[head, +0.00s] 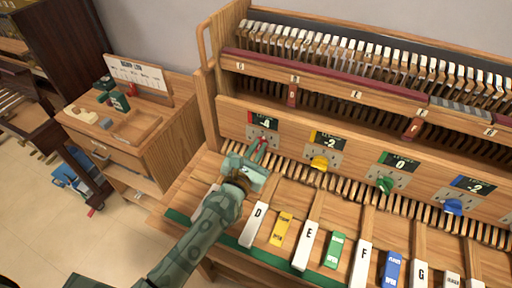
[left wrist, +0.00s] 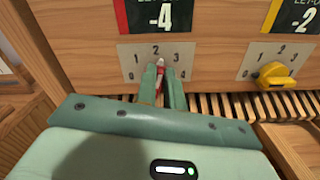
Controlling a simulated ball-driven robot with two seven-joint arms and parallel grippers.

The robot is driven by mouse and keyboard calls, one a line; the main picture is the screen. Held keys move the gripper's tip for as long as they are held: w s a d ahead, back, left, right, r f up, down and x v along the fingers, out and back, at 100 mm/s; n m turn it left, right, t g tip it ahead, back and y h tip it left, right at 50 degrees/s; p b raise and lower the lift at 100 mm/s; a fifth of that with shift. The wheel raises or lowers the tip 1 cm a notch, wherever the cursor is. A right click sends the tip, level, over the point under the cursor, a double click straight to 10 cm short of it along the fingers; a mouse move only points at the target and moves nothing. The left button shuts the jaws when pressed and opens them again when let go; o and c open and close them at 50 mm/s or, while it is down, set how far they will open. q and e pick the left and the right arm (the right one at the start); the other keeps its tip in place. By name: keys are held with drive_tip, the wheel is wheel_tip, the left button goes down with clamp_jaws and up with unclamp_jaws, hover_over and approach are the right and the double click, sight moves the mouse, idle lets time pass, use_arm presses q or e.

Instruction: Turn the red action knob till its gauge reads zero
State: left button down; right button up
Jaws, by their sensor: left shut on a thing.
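The red action knob (head: 262,142) is on the front panel below a gauge (head: 263,120) with a red edge. In the left wrist view that gauge (left wrist: 159,15) reads -4. My left gripper (head: 257,150) is shut on the red knob, which shows as a sliver of red and a pale tip (left wrist: 159,70) between the fingers (left wrist: 161,86). The knob's dial plate (left wrist: 143,55) carries the numbers 1, 2 and 3 and a 0 at lower left. The pale tip points up, near the 2. My right gripper is not in view.
Yellow (head: 320,163), green (head: 385,185) and blue (head: 453,206) knobs sit to the right, under gauges reading -2, 0 and -2. Lettered keys (head: 304,246) lie below the panel. A wooden cabinet (head: 130,130) with small items stands at left.

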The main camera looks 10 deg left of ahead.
use_arm(q)
drive_tip(key=shift+s+d+f+m+p, duration=0.2)
drive_tip(key=shift+m+p, duration=0.55)
drive_tip(key=shift+m, duration=1.7)
drive_tip(key=shift+w+d+f+m+p, duration=0.1)
drive_tip(key=shift+d+f+m+p, duration=0.35)
drive_tip(key=shift+m, duration=2.05)
drive_tip(key=shift+s+f+m+p, duration=0.1)
drive_tip(key=shift+f+m+p, duration=0.2)
drive_tip(key=shift+m+p, duration=1.45)
drive_tip(key=shift+m+b, duration=0.65)
drive_tip(key=shift+m, duration=0.15)
drive_tip(key=c, duration=1.5)
unclamp_jaws()
drive_tip(key=s+a+p, duration=0.1)
drive_tip(key=s+a, duration=0.2)
drive_tip(key=s, duration=1.3)
